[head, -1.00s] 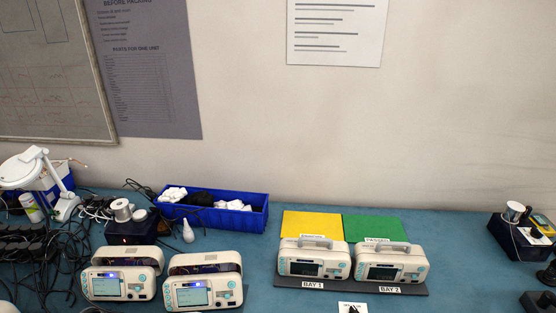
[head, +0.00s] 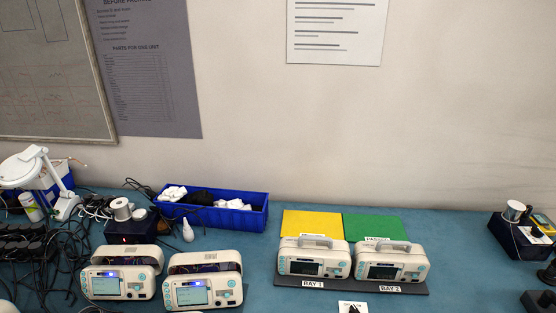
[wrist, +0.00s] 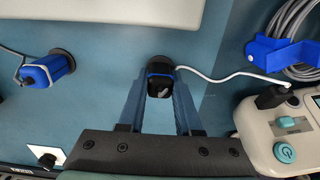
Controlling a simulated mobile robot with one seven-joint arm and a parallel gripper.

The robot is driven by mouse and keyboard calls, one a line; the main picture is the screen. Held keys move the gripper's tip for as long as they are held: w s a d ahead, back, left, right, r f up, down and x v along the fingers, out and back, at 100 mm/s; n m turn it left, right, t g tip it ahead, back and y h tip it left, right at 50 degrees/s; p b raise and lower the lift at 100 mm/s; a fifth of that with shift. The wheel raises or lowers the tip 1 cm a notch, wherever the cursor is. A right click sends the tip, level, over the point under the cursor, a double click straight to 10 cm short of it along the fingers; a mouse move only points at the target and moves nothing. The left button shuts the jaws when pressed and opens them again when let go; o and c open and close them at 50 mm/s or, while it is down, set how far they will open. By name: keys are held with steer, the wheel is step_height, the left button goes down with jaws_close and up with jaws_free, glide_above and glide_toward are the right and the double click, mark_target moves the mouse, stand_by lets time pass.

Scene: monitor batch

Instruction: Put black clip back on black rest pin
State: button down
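In the wrist view the black clip (wrist: 159,86) is between the two blue fingertips of my gripper (wrist: 160,94), which look closed against its sides. A thin white cable runs from the clip to the right. A dark round piece (wrist: 160,62), apparently the rest pin's base, shows just beyond the clip's far end. The clip hides most of it, so I cannot tell whether the clip is seated on a pin. In the head view, my gripper and this clip are not visible.
A blue clip (wrist: 46,70) is at a dark round base to the left in the wrist view. A monitor (wrist: 280,135) with a black plug and a blue cable hook (wrist: 283,52) are at the right. The head view shows several monitors and a blue bin (head: 240,216).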

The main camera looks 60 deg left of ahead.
steer(key=c, duration=0.5)
jaws_free()
step_height(320, 180, up, 13)
steer(key=shift+f+p, duration=0.1)
steer(key=shift+p, duration=0.2)
